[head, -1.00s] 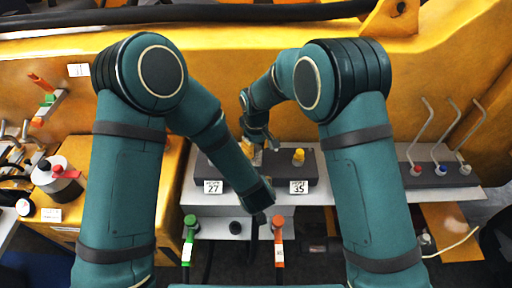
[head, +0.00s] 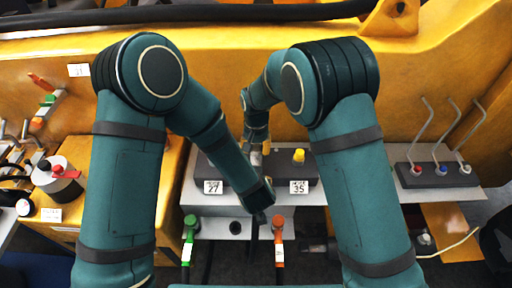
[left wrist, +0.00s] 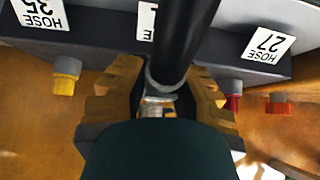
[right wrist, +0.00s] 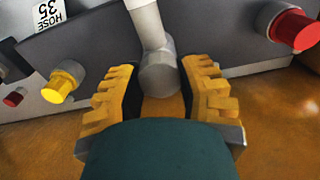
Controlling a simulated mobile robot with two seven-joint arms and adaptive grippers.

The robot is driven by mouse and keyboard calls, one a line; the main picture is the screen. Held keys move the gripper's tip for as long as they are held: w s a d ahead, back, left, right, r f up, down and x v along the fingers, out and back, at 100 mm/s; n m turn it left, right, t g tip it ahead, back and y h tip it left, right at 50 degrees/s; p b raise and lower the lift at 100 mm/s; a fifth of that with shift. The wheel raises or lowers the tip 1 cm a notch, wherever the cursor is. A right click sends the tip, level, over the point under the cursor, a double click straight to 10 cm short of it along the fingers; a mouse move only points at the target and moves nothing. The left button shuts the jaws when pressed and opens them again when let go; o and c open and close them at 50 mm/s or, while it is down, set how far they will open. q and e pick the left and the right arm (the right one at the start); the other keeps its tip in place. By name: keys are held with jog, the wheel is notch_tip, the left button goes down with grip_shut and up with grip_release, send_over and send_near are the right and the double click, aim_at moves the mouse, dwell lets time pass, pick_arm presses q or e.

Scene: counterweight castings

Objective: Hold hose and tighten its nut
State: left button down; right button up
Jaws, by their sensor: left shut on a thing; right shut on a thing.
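The black hose (left wrist: 186,40) runs between the fingers of my left gripper (left wrist: 158,98), which is shut on it in the left wrist view. A collar and a metal end show at the hose's lower end. In the right wrist view my right gripper (right wrist: 160,90) is shut around the grey nut (right wrist: 158,75), with a pale grey pipe above it. In the head view my right gripper (head: 258,140) is at the dark block, between labels 27 and 35. My left gripper is mostly hidden by its own arm there.
A yellow cap (right wrist: 62,82) and a red cap (right wrist: 293,29) flank the nut. The dark block (head: 310,172) carries the labels. Green (head: 190,222) and orange (head: 278,224) hose ends hang in front. Bent rods (head: 437,135) stand at right.

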aim_at(257, 148)
jog(key=shift+m, duration=0.7)
grip_shut()
jog(key=o, duration=1.2)
grip_release()
jog(key=shift+d, duration=0.1)
notch_tip(257, 148, up, 12)
jog(key=shift+r, duration=0.1)
pick_arm(q)
jog(key=c, duration=0.8)
grip_release()
jog(key=shift+w, duration=0.1)
